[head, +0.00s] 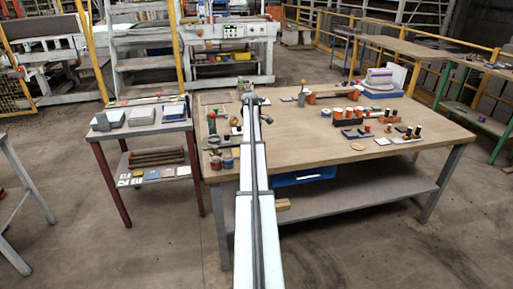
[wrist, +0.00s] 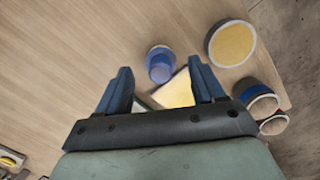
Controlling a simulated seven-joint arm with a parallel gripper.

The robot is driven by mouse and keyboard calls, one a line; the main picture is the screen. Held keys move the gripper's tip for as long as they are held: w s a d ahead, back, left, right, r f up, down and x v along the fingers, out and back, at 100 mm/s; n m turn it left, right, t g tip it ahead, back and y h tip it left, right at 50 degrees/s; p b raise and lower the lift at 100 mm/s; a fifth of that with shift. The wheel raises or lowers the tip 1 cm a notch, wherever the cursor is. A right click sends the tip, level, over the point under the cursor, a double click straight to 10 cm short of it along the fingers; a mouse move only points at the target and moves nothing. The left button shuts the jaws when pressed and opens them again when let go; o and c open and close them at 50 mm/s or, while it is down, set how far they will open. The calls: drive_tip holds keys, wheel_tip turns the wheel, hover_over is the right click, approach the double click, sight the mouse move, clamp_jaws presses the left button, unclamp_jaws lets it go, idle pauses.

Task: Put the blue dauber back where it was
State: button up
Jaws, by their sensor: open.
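My gripper (wrist: 160,66) is open in the wrist view, with its two dark blue fingers spread apart. A round blue piece with a paler rim (wrist: 160,63), which looks like the blue dauber, shows in the gap at the fingertips. I see clear space on both sides of it, and I cannot tell its height relative to the tips. In the head view my gripper (head: 250,98) is over the left part of the big table; the arm hides much below it, and I cannot pick out the dauber there.
In the wrist view a pale yellow flat piece (wrist: 178,92) lies partly behind the fingers. A round yellow pad (wrist: 232,43) and two pots (wrist: 262,99) (wrist: 273,124) stand to the right by the table edge. The middle of the wooden table (head: 300,135) is clear.

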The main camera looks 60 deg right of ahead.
wheel_tip(320, 180, up, 8)
drive_tip(key=w, duration=0.1)
drive_tip(key=shift+a, duration=0.1)
idle(0.3)
